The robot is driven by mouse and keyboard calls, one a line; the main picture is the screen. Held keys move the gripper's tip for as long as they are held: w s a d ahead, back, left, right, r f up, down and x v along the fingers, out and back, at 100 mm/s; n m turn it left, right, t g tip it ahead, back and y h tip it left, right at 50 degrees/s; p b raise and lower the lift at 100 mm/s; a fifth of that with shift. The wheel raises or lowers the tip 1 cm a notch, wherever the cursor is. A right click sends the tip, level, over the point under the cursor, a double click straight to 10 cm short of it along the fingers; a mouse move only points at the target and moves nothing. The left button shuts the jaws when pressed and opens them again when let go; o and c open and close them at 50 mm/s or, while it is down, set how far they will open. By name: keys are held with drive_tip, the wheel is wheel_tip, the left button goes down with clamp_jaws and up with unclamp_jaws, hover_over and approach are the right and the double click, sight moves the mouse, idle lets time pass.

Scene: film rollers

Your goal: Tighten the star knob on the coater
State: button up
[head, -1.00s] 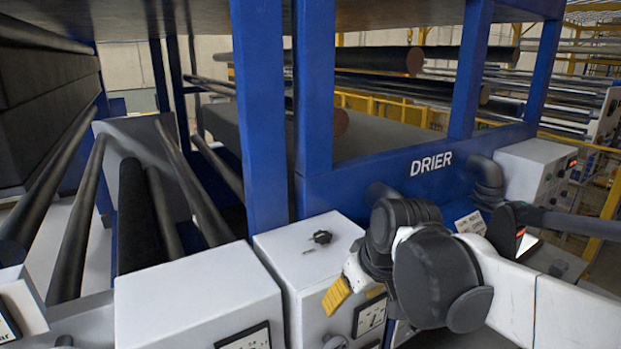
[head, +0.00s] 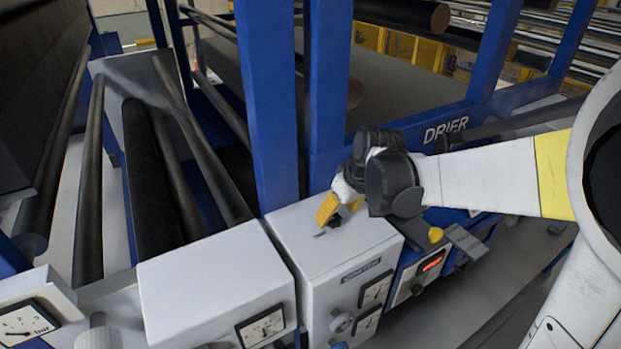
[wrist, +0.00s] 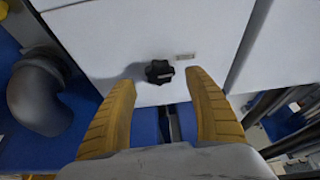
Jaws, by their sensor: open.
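The black star knob (head: 336,221) sits on the white top of a cabinet (head: 298,232) in front of the blue frame. In the head view my gripper (head: 329,213) is right at the knob, its yellow fingers partly hiding it. In the wrist view the star knob (wrist: 159,72) lies midway between the fingertips of my gripper (wrist: 160,78), slightly beyond them. Both fingers are spread, with clear space on each side of the knob. No contact shows.
A blue post (head: 325,95) rises close behind the cabinet. A second white box (head: 215,280) stands to the left, near dark rollers (head: 148,190).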

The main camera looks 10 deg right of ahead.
sight(333, 219)
drive_tip(key=shift+x, duration=1.4)
drive_tip(key=c, duration=1.2)
drive_tip(key=m+h+b, duration=0.1)
drive_tip(key=m, duration=0.1)
drive_tip(key=m+b, duration=0.2)
drive_tip(key=shift+s+a+f+m+h, duration=0.1)
drive_tip(key=shift+m+h, duration=0.3)
drive_tip(key=m+h+b, duration=0.1)
drive_tip(key=m+b, duration=0.1)
drive_tip(key=m, duration=0.2)
drive_tip(key=shift+m+h, duration=0.3)
drive_tip(key=shift+h, duration=0.1)
drive_tip(key=m+g+h+b, duration=0.1)
drive_tip(key=m+b, duration=0.1)
drive_tip(key=m, duration=0.2)
drive_tip(key=shift+a+b, duration=0.1)
drive_tip(key=shift+b, duration=0.2)
drive_tip(key=shift+m+g+h+b, duration=0.5)
drive_tip(key=shift+m+g+b, duration=0.25)
drive_tip(key=shift+m, duration=1.35)
